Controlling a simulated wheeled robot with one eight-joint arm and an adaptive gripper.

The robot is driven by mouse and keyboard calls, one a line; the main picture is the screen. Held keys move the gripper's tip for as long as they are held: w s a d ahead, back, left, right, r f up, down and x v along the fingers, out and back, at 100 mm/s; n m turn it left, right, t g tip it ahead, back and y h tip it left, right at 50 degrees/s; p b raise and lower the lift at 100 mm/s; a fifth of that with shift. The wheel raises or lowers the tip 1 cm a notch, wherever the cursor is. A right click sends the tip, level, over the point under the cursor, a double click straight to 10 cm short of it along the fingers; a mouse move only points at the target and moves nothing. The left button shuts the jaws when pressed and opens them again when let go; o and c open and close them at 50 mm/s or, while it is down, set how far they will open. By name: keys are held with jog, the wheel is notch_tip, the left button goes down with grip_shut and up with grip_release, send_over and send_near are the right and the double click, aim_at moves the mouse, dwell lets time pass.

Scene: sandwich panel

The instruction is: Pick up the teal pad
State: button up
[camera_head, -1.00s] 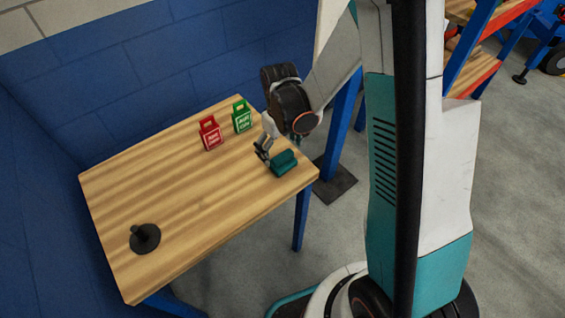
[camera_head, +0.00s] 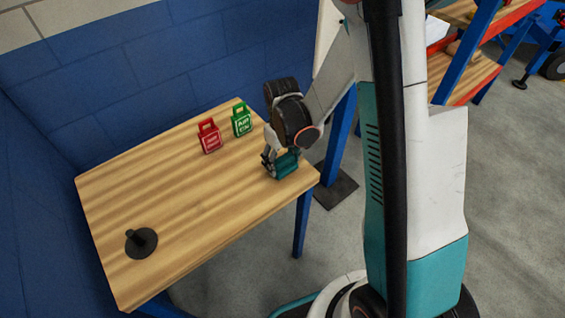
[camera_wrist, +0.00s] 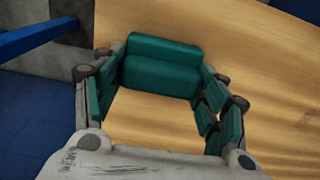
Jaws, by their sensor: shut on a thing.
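The teal pad (camera_head: 286,168) is a small block at the right end of the wooden table. In the wrist view the teal pad (camera_wrist: 160,68) shows as two rounded teal ridges, lying across between the fingertips. My gripper (camera_head: 279,163) is down at the pad and shut on it, with one finger at each end. In the wrist view my gripper (camera_wrist: 158,70) has teal-lined fingers on both sides of the pad. Whether the pad touches the table is hard to tell.
A black round-based stand (camera_head: 141,242) is at the near left. The table's middle is clear. A blue wall (camera_head: 110,70) borders the back.

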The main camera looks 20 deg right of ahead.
aim_at(282, 158)
notch_tip(282, 158, up, 20)
jog(key=p, duration=0.7)
